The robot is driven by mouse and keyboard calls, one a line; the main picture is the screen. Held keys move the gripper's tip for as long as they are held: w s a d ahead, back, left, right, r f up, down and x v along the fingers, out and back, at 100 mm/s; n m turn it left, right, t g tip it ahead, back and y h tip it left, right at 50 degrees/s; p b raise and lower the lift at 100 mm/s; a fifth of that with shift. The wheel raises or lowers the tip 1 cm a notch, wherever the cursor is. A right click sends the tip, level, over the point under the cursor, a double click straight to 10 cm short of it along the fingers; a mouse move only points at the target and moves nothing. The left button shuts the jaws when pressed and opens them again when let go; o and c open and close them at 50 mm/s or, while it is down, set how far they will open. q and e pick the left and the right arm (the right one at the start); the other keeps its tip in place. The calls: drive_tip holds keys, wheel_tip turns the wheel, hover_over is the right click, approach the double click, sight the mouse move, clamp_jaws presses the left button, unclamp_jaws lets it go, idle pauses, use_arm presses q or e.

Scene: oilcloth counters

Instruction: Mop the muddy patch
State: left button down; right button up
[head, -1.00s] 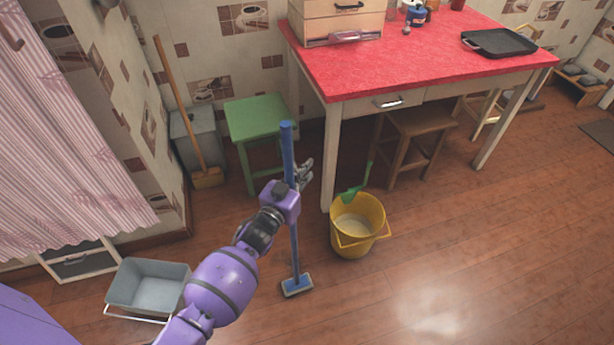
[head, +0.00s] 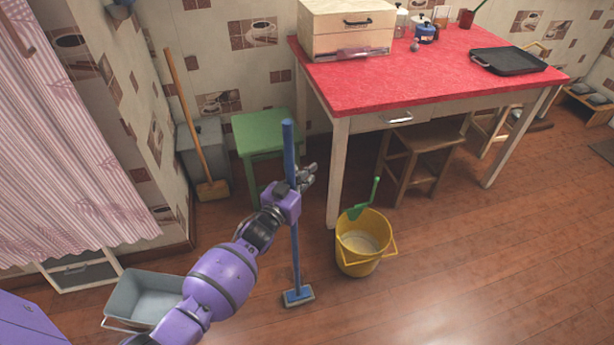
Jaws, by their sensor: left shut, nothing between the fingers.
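A blue mop (head: 288,150) with a flat blue and grey head (head: 298,297) stands nearly upright, its head low near the floor. My left gripper (head: 308,176) is at the upper part of the handle. Its fingers look shut and show just right of the handle; part of the handle is hidden by my wrist, and I cannot tell whether they touch. I see no clear muddy patch; a pale shine (head: 450,330) lies on the floor at lower right. My right gripper is not in view.
A yellow bucket (head: 350,262) with a green brush (head: 373,195) stands right of the mop. A grey tub (head: 140,292) is lower left. A green stool (head: 262,130), a broom (head: 184,110) and a red-topped table (head: 400,80) stand behind. Floor at right is open.

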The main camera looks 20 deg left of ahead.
use_arm(q)
drive_tip(key=shift+f, duration=0.25)
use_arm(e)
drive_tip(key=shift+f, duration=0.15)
